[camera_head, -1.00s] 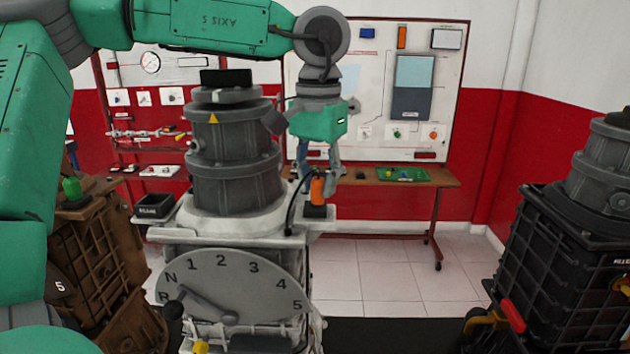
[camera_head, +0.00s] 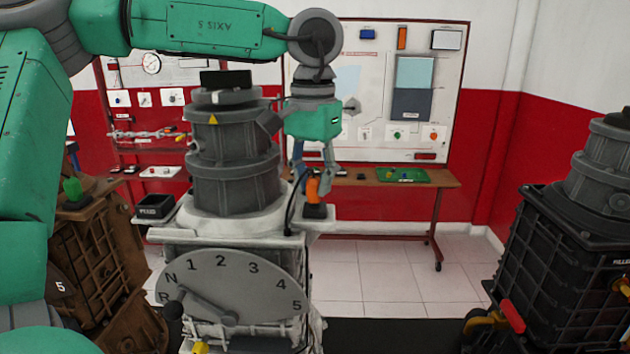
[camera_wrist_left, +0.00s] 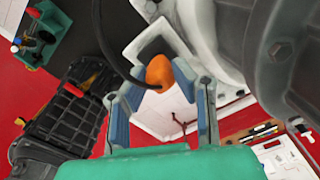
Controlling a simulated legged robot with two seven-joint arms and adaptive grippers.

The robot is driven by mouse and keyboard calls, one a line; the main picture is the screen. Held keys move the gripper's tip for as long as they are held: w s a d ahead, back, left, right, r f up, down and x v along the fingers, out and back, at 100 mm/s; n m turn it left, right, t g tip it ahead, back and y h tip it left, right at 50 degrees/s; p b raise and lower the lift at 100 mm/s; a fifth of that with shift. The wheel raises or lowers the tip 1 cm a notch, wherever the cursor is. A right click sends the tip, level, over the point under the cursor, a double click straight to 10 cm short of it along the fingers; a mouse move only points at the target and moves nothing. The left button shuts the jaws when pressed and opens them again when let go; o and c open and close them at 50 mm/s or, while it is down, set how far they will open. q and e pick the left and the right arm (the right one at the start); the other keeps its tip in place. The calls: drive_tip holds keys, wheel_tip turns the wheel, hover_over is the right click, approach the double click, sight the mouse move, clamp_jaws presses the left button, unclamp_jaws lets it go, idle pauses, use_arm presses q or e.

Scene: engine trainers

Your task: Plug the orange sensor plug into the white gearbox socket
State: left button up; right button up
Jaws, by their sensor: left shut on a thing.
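My left gripper (camera_head: 313,180) comes down from above and is shut on the orange sensor plug (camera_head: 312,188) beside the grey motor housing. In the left wrist view the orange plug (camera_wrist_left: 159,70) sits between the two blue-grey fingers (camera_wrist_left: 160,100). A black cable runs from the plug in both views. My right gripper is out of view.
The grey motor housing (camera_head: 235,150) stands close to the left of my left gripper. A small black bin (camera_head: 155,207) is on the gearbox's left ledge.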

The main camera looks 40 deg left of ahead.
sight(315, 177)
use_arm(q)
drive_tip(key=shift+a+f, duration=0.1)
drive_tip(key=shift+f, duration=0.35)
idle(0.3)
drive_tip(key=shift+s+f, duration=0.15)
drive_tip(key=shift+f, duration=0.25)
drive_tip(key=shift+f, duration=0.25)
clamp_jaws()
drive_tip(key=o, duration=1)
unclamp_jaws()
drive_tip(key=shift+o, duration=0.4)
drive_tip(key=shift+w, duration=0.25)
drive_tip(key=shift+r, duration=0.1)
drive_tip(key=shift+s+r, duration=0.1)
drive_tip(key=shift+r, duration=0.2)
drive_tip(key=r, duration=1.1)
drive_tip(key=shift+w, duration=0.2)
